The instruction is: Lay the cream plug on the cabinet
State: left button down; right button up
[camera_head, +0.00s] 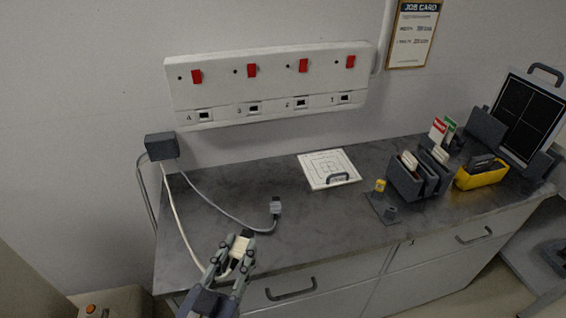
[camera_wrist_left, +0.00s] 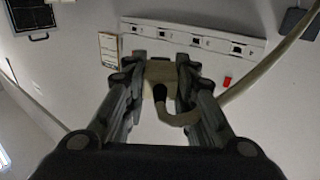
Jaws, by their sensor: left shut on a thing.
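The cream plug (camera_head: 240,245) is between the fingers of my left gripper (camera_head: 230,255), above the front left edge of the grey-topped cabinet (camera_head: 290,225). In the left wrist view the plug (camera_wrist_left: 160,72) sits between both fingertips of the left gripper (camera_wrist_left: 160,80), with its cream cable (camera_wrist_left: 185,117) curling off to the right. The gripper is shut on it. In the head view the cream cable (camera_head: 178,225) runs up to a dark box on the wall. I cannot tell whether the plug touches the cabinet top. My right gripper is not in view.
A grey plug (camera_head: 276,206) with a grey cable lies on the cabinet top. A white square board (camera_head: 329,169) with a handle lies at the back middle. Dark holders (camera_head: 408,178) and a yellow bin (camera_head: 482,173) stand at the right. A socket strip (camera_head: 270,85) with red switches is on the wall.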

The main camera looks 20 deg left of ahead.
pick_arm(q)
jog(key=w+d+r+m+g+h, duration=0.2)
jog(key=w+d+m+g+h, duration=0.2)
jog(key=d+h, duration=0.4)
jog(key=w+d+r+m+g+h, duration=0.3)
jog(key=w+d+m+g+h, duration=0.1)
jog(key=d+m+h, duration=0.4)
jog(key=shift+d+m+g, duration=0.3)
jog(key=shift+d+g, duration=0.2)
jog(key=shift+g, duration=0.4)
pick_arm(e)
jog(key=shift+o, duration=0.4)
